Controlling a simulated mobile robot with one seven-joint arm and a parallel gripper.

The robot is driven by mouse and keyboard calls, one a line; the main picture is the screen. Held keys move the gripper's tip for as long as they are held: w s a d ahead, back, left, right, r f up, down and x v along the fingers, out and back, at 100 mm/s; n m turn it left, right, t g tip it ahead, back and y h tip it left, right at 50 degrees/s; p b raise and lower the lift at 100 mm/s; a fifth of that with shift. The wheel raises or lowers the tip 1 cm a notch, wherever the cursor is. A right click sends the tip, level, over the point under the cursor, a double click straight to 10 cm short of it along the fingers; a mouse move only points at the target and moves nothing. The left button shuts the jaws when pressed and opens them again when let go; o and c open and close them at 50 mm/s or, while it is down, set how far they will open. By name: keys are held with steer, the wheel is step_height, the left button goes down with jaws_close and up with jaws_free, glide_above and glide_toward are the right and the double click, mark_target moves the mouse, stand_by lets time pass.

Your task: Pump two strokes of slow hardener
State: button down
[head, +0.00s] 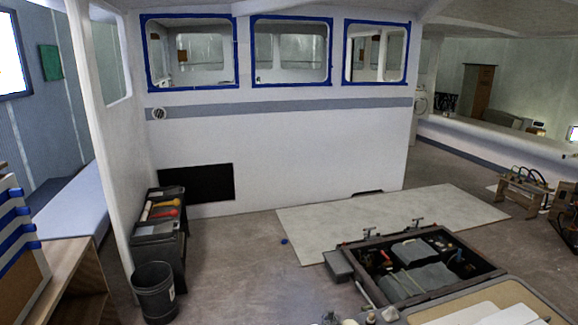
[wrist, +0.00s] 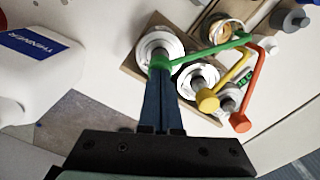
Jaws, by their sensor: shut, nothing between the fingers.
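In the wrist view, a green pump (wrist: 215,52), a yellow pump (wrist: 236,82) and an orange pump (wrist: 247,92) stand close together, each with a long angled spout. No readable label shows which one holds slow hardener. White round container tops (wrist: 199,80) show beneath them. My gripper (wrist: 161,72) is shut and empty, its fingertips over the green pump's head at the left end of its spout. I cannot tell whether they touch it. The fingers hide part of the container below. My gripper is not in the head view.
A white jug labelled THINNER (wrist: 38,55) stands left of my fingers. A cup (wrist: 226,30) and a grey-topped item (wrist: 290,19) lie beyond the pumps.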

steer(key=shift+f+b, duration=0.7)
steer(key=shift+f, duration=0.55)
steer(key=shift+r, duration=0.1)
steer(key=shift+r+p, duration=2)
steer(key=shift+p, duration=0.25)
steer(key=shift+r, duration=0.1)
step_height(320, 180, up, 3)
steer(key=p, duration=0.3)
